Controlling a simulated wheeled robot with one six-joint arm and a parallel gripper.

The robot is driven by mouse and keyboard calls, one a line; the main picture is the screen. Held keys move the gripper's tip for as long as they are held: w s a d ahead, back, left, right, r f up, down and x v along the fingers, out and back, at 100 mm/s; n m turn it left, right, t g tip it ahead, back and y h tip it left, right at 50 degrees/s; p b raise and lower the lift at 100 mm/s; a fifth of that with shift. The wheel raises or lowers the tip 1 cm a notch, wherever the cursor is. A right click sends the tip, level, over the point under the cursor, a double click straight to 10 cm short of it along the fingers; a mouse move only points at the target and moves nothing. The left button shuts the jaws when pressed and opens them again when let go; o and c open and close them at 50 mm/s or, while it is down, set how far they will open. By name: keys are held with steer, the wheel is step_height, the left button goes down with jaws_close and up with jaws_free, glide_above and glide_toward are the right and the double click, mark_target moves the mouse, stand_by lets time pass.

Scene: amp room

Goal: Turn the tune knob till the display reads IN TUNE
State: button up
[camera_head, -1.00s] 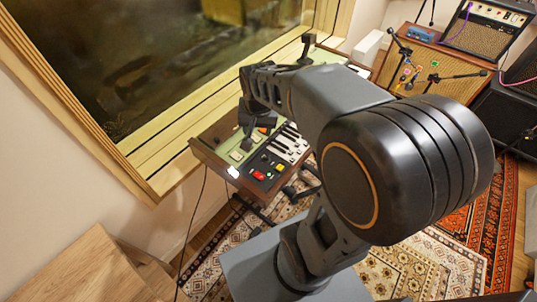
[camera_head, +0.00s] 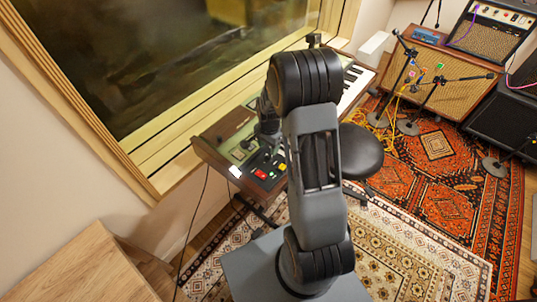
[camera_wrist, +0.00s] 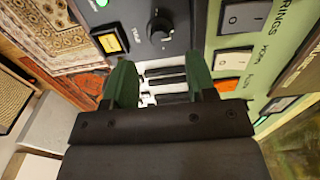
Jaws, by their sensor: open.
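In the wrist view a black round knob (camera_wrist: 160,27), with lettering beside it that seems to read TUNE, stands on the dark control panel. My gripper (camera_wrist: 158,60) is open and empty; its two green fingers are apart, with the knob ahead of the gap between them and not touched as far as I can see. In the head view my gripper (camera_head: 268,122) hangs low over the keyboard instrument (camera_head: 214,151), and my arm hides part of the panel. A small bright white patch (camera_head: 235,171) shows at the panel's near end; I cannot read any display text.
Near the knob are a yellow button (camera_wrist: 110,43), a green light (camera_wrist: 100,3), white and black keys (camera_wrist: 165,80), and pale and orange rocker switches (camera_wrist: 228,61) on a green panel. In the head view a black stool (camera_head: 360,152) stands right of my arm; the window ledge is behind.

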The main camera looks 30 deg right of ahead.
mark_target(269, 156)
steer(key=shift+f, duration=2.8)
steer(key=c, duration=0.9)
